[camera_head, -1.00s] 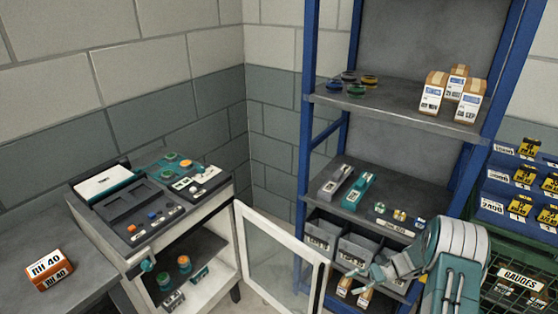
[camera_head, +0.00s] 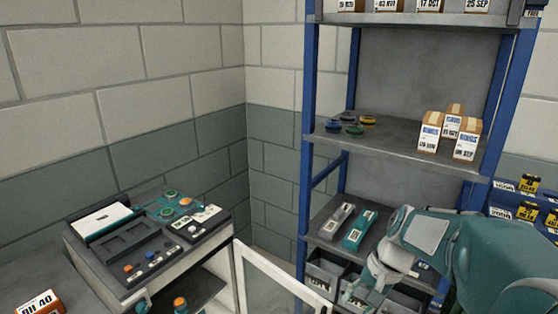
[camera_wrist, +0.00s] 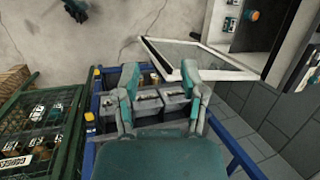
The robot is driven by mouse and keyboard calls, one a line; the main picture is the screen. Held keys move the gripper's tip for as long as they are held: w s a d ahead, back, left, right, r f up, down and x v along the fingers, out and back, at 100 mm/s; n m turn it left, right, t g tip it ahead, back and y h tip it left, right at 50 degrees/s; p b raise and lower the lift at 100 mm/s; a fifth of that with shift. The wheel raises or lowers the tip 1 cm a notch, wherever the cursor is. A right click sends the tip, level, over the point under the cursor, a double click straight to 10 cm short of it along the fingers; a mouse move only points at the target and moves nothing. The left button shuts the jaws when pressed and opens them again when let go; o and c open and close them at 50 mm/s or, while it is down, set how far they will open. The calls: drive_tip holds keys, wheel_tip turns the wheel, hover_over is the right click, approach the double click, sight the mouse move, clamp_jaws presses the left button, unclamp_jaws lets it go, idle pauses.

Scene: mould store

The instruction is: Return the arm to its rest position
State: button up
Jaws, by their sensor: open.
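My arm, teal and pale grey, reaches in from the right of the head view, in front of the blue-framed shelf rack (camera_head: 309,200). My gripper (camera_head: 360,292) hangs low before the grey bins (camera_head: 325,272) of the rack. In the wrist view my gripper (camera_wrist: 160,78) has its two teal fingers spread wide apart with nothing between them. Beyond the fingers lie the grey bins (camera_wrist: 147,103), seen from above. Whether a finger touches a bin cannot be told.
Left of the rack, a white-framed glass door (camera_head: 283,285) stands open from a cabinet with a control panel (camera_head: 150,240). The middle shelf (camera_head: 400,150) carries cartons (camera_head: 465,140) and small coloured discs. A green wire cage (camera_wrist: 40,140) stands beside the rack.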

drive_tip(key=s+r+n+t+h, duration=0.2)
drive_tip(key=s+r+t, duration=0.1)
drive_tip(key=s, duration=0.4)
drive_tip(key=s+r+n+t+h, duration=0.2)
drive_tip(key=s+r+n+t, duration=0.1)
drive_tip(key=s, duration=0.4)
drive_tip(key=shift+s+a+r, duration=0.35)
drive_tip(key=shift+r, duration=0.2)
drive_tip(key=shift+a+n, duration=0.1)
drive_tip(key=shift+n, duration=0.2)
